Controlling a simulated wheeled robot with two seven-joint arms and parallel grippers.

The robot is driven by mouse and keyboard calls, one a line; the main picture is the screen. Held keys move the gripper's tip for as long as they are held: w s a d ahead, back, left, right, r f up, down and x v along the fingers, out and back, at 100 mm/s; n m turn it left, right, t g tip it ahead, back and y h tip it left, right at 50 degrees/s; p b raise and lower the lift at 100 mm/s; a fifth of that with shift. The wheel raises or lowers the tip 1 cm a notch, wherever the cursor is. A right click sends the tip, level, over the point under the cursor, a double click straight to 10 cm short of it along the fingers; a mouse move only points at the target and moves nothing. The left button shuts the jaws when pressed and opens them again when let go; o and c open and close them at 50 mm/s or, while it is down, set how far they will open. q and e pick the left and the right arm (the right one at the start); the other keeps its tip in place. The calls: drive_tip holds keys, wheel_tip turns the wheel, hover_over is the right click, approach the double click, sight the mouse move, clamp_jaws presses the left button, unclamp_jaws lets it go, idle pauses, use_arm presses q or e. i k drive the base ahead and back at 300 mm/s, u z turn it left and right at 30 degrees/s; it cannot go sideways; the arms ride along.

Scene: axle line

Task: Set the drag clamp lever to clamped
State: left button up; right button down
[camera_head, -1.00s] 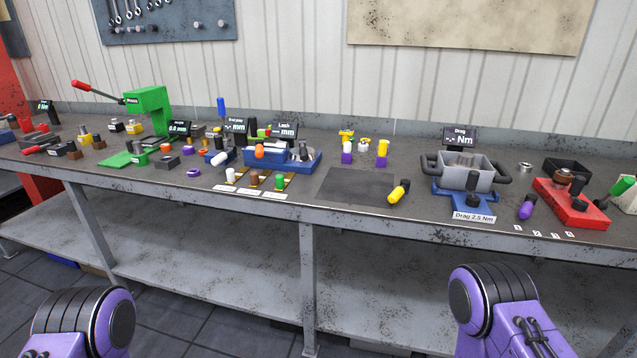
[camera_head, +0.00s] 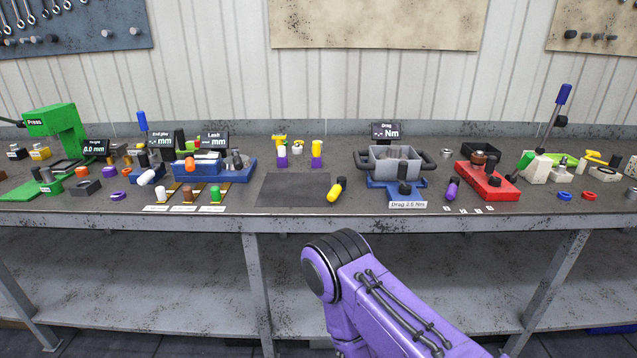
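The drag station stands on the bench right of centre in the head view. It has a blue base (camera_head: 378,184), a grey open box (camera_head: 388,163) with black handles on both sides, and a display (camera_head: 387,133) reading "Drag -.- Nm". A black upright post with a rounded knob (camera_head: 404,173) stands at the front of the base, above the label "Drag 2.5 Nm" (camera_head: 408,203). It may be the clamp lever; I cannot tell its setting. A purple arm link of mine is in front of the bench, but neither gripper is in view.
A red fixture (camera_head: 490,186) and a purple-handled tool (camera_head: 452,188) are right of the station. A yellow-handled tool (camera_head: 337,190) and a dark mat (camera_head: 293,189) are left. The bench's front edge (camera_head: 300,220) runs across the view.

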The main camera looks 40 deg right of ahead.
sight(332, 196)
drive_tip(key=i, duration=1.1)
drive_tip(key=z, duration=1.05)
